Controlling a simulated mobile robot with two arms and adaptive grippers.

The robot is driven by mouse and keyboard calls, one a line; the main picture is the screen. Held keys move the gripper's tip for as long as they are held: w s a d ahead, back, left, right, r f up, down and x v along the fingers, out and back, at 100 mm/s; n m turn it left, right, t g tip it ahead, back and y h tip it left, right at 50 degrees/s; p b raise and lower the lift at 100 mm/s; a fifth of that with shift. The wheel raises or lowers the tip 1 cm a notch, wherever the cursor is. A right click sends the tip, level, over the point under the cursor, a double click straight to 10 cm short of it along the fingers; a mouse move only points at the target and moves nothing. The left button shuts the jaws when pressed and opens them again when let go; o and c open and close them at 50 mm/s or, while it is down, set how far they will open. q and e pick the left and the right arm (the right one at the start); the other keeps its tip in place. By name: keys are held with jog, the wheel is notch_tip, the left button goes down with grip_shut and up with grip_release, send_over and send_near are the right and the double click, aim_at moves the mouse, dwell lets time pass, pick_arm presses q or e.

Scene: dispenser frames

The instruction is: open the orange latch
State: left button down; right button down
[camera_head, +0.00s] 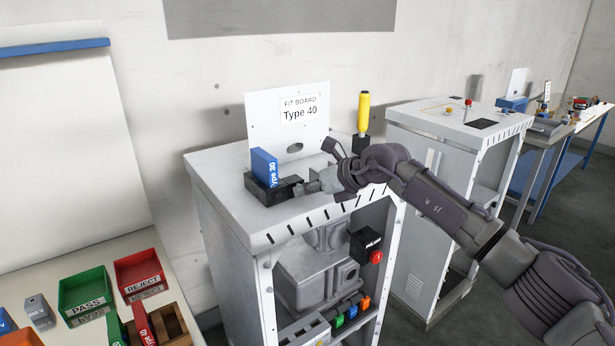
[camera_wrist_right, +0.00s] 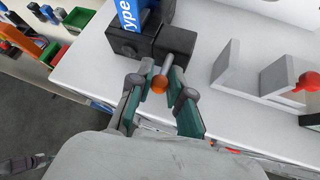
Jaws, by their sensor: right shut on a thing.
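The orange latch knob (camera_wrist_right: 160,86) is a small ball on the end of a grey rod, which comes out of a black holder (camera_wrist_right: 176,44) on the white cabinet top. My right gripper (camera_wrist_right: 161,76) has its two fingers shut on the orange knob from either side. In the head view my right gripper (camera_head: 311,187) reaches in from the right, at the right end of the black holder (camera_head: 268,194). The knob is hidden there. A blue block marked Type 30 (camera_head: 266,167) stands upright in the holder. My left gripper is not in view.
A white Fit Board Type 40 panel (camera_head: 290,132) stands behind the holder. A yellow-handled tool (camera_head: 363,112) stands behind my right wrist. Grey brackets and a red ball (camera_wrist_right: 307,82) lie to the right. Green pass (camera_head: 86,291) and red reject (camera_head: 138,273) trays are at lower left.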

jog(key=shift+w+a+r+g+h+p, duration=0.15)
jog(key=shift+r+g+h+p, duration=0.6)
jog(key=shift+p, duration=0.4)
jog(key=shift+f+g+p, duration=0.15)
jog(key=shift+g+p, duration=0.15)
jog(key=shift+g, duration=0.05)
jog(key=shift+h, duration=0.25)
jog(key=c, duration=1.1)
grip_release()
